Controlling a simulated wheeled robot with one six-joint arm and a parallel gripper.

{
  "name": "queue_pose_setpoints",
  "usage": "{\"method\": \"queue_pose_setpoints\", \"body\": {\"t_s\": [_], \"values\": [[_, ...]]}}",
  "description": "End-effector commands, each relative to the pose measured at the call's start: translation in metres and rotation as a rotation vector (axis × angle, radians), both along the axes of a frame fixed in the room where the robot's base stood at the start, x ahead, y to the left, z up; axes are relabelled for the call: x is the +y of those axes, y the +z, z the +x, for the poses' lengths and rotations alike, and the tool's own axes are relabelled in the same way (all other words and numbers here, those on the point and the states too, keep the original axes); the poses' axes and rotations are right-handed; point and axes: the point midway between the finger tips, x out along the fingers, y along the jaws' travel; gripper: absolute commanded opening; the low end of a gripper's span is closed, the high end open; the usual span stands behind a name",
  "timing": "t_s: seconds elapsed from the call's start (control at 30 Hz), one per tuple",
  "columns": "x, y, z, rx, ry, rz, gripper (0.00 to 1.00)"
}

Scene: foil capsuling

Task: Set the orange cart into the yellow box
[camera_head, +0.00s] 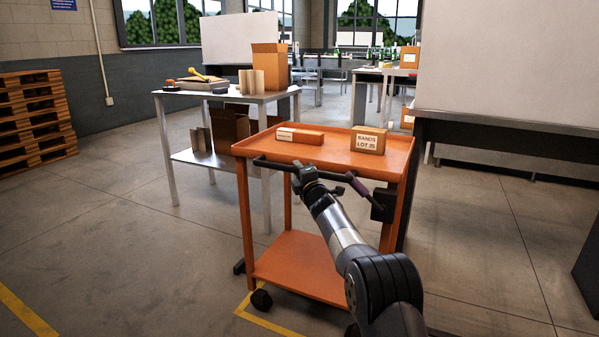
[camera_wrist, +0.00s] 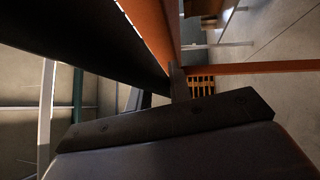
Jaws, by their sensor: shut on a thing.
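The orange cart (camera_head: 320,150) stands upright in the middle of the head view, with a top tray, a lower shelf and dark casters. A dark push handle (camera_head: 268,163) runs along its near side. My gripper (camera_head: 305,176) is shut on this handle, left of its middle. Yellow floor tape of the yellow box (camera_head: 270,324) shows as a corner by the cart's near-left caster (camera_head: 261,300). The rest of the outline is hidden by the cart and my arm, so I cannot tell how all casters lie. The wrist view shows my dark gripper (camera_wrist: 177,88) close up against dark and orange cart parts.
On the cart's tray lie an orange-and-white carton (camera_head: 300,136) and a box marked BANDS (camera_head: 368,140). A metal table (camera_head: 262,98) stands close behind left, and a dark-edged bench (camera_head: 510,128) at right. Another yellow line (camera_head: 25,312) crosses open floor at left.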

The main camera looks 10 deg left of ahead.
Motion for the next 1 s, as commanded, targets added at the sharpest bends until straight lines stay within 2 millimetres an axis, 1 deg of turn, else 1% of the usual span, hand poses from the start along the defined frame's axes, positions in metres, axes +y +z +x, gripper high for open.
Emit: {"method": "queue_pose_setpoints", "body": {"t_s": [0.37, 0.4, 0.63, 1.0], "values": [[-0.0009, -0.0004, 0.0005, 0.002, -0.002, -0.001, 0.0], [-0.001, -0.0003, 0.0006, 0.002, -0.002, -0.001, 0.23], [-0.0004, -0.0003, 0.0004, 0.001, -0.001, 0.0, 0.41], [-0.0018, -0.0012, -0.003, 0.0, 0.0, 0.001, 0.41]]}}
